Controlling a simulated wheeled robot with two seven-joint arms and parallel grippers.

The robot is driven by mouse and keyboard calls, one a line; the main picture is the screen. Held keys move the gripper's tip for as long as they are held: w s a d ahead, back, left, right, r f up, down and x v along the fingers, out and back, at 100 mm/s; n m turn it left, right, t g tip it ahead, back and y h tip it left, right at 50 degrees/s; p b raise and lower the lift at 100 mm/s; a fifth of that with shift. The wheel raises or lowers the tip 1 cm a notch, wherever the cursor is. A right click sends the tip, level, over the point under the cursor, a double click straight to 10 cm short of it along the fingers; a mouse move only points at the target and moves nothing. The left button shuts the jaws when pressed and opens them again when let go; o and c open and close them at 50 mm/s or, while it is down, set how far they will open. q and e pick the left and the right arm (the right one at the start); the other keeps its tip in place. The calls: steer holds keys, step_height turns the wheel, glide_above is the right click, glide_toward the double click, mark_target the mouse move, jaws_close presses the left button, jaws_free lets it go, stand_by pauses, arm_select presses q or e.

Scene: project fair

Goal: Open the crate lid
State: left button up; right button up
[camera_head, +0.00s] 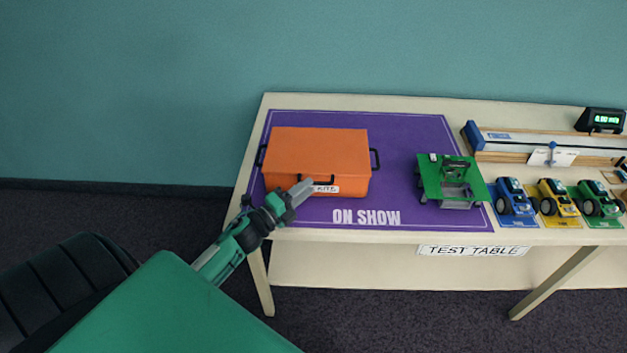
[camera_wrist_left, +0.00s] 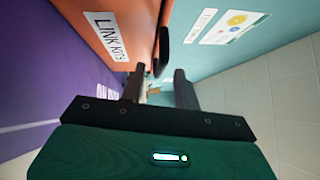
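The orange crate (camera_head: 318,152) sits on the purple mat at the left of the table. Its lid is shut and lies flat. A dark handle (camera_head: 318,179) is on its front, beside a white label, and dark handles are on both sides. My left gripper (camera_head: 303,188) is at the crate's front, close to the front handle. In the left wrist view its two fingers (camera_wrist_left: 160,88) stand apart, with the dark handle (camera_wrist_left: 162,50) showing between and beyond them. I cannot tell whether they touch it. The crate's front (camera_wrist_left: 98,25) fills the upper left there. My right gripper is out of view.
The purple mat (camera_head: 400,135) has bare room right of the crate. A green model stand (camera_head: 437,180) is on its right part. Several toy cars (camera_head: 515,199), a track (camera_head: 545,140) and a digital display (camera_head: 600,120) are farther right. The wall is behind the table.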

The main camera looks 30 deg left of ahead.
arm_select(q)
steer(key=shift+x, duration=1.8)
jaws_close()
